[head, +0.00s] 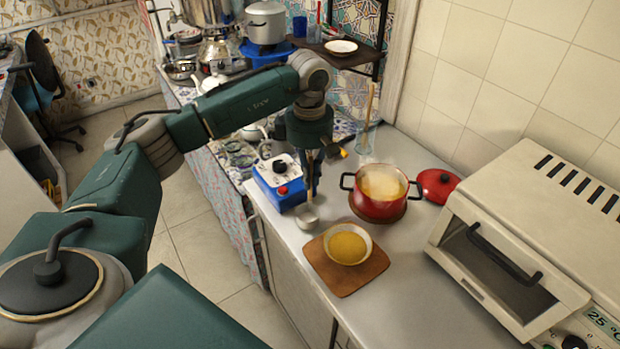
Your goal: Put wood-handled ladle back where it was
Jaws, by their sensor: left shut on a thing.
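My left gripper (313,182) points down over the counter and is shut on the wood-handled ladle. The ladle (308,216) hangs upright, with its metal bowl low, beside the blue device and left of the red pot. I cannot tell whether the bowl touches the counter. The gripper hides part of the handle. My right gripper is not in view.
A red pot (381,195) of steaming yellow soup stands right, its red lid (437,186) beside it. A filled bowl (346,252) sits on a wooden board (345,287). A blue device (279,190), a glass holding a wooden stick (366,138) and a toaster oven (520,245) stand nearby.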

